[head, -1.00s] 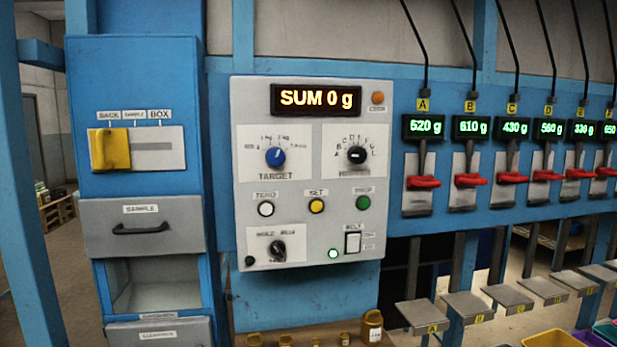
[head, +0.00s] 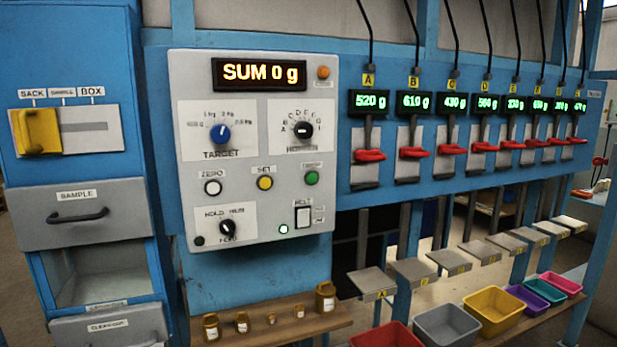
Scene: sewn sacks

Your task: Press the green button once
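The green button (head: 312,178) is a small round button on the right side of the grey control panel (head: 188,130), with a small label above it. It sits to the right of the yellow SET button (head: 264,183) and the white ZERO button (head: 212,188). The panel display (head: 259,74) reads SUM 0 g. A small lit green lamp (head: 283,229) is lower on the panel, beside a white rocker switch (head: 303,217). Neither of my grippers shows in the head view.
Red levers (head: 368,155) under weight displays line the right, above small grey plates (head: 372,283). Coloured bins (head: 445,325) and several small brown jars (head: 325,297) stand below. A blue cabinet with a yellow slider (head: 36,132) and a sample drawer (head: 75,213) is at left.

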